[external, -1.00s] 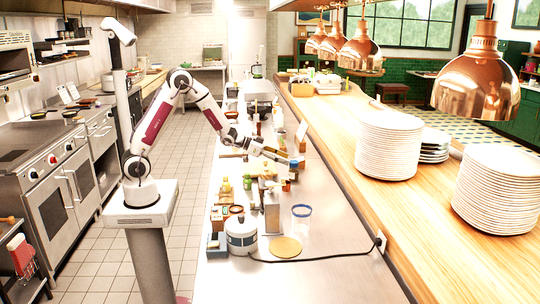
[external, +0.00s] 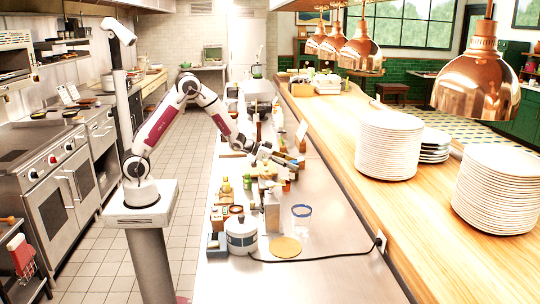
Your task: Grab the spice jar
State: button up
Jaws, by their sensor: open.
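Several small bottles and jars stand on the steel counter (external: 330,262) in the middle of the external view. A small yellow-green jar (external: 247,182) stands left of my gripper, and another green-topped one (external: 226,186) is further left. A small amber jar (external: 286,186) stands just below my gripper in the picture. I cannot tell for sure which of these is the spice jar. My gripper (external: 292,162) is open over the right part of this group, angled down to the right. Its fingers are small here, and I see nothing held between them. Contact with the amber jar cannot be told.
A white pot (external: 241,236), a clear blue-rimmed container (external: 301,217) and a round tan board (external: 285,247) stand nearer the camera. A black cable (external: 335,259) crosses the counter. Plate stacks (external: 388,146) and copper lamps (external: 478,85) are at the right. The counter's near right is clear.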

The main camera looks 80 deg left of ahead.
jog(key=shift+w+d+f, duration=0.1)
jog(key=shift+w+f, duration=0.15)
jog(key=shift+w, duration=0.35)
jog(key=c, duration=1.4)
